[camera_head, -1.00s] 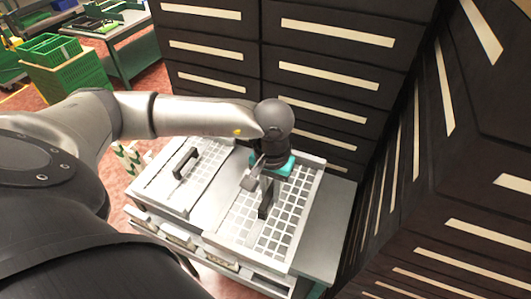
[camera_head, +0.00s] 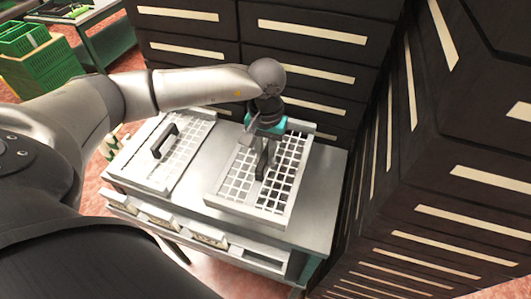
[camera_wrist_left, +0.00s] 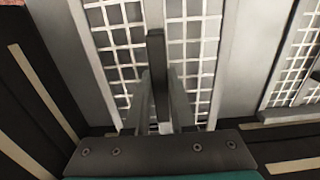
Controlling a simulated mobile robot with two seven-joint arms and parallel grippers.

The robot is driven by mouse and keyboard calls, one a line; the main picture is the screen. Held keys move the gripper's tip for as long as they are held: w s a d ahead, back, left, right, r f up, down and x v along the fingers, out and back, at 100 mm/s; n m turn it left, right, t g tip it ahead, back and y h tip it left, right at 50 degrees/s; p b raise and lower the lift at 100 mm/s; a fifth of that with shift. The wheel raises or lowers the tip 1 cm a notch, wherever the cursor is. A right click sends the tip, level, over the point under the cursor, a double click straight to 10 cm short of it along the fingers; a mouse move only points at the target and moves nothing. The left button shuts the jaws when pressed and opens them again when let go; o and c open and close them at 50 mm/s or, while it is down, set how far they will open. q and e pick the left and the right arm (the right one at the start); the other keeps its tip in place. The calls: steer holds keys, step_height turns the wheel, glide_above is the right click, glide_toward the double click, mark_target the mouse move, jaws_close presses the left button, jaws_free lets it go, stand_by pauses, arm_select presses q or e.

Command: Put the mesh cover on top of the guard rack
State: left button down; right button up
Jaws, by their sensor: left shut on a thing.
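The white mesh cover (camera_head: 231,182) with a black upright handle is at the right part of the metal table. My left gripper (camera_head: 263,140) is shut on that handle from above. In the left wrist view the handle (camera_wrist_left: 157,65) stands between the two fingers (camera_wrist_left: 158,95), with the white mesh (camera_wrist_left: 120,42) below. The cover looks level and low over the table top; I cannot tell whether it touches what is under it. The guard rack cannot be made out apart from the cover. My right gripper is not in view.
A second white mesh piece (camera_head: 188,148) with a black handle lies at the left of the metal table (camera_head: 320,200). It shows partly in the left wrist view (camera_wrist_left: 292,62). Dark drawer cabinets (camera_head: 340,90) stand close behind and right. Green crates (camera_head: 40,75) are at far left.

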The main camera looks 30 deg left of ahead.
arm_select(q)
steer(key=shift+f+b, duration=1.8)
steer(key=shift+f, duration=0.4)
steer(key=c, duration=0.7)
jaws_free()
step_height(320, 180, up, 15)
steer(key=shift+r+p, duration=0.15)
steer(key=shift+p, duration=0.45)
steer(key=shift+r, duration=0.1)
step_height(320, 180, up, 8)
steer(key=p, duration=0.5)
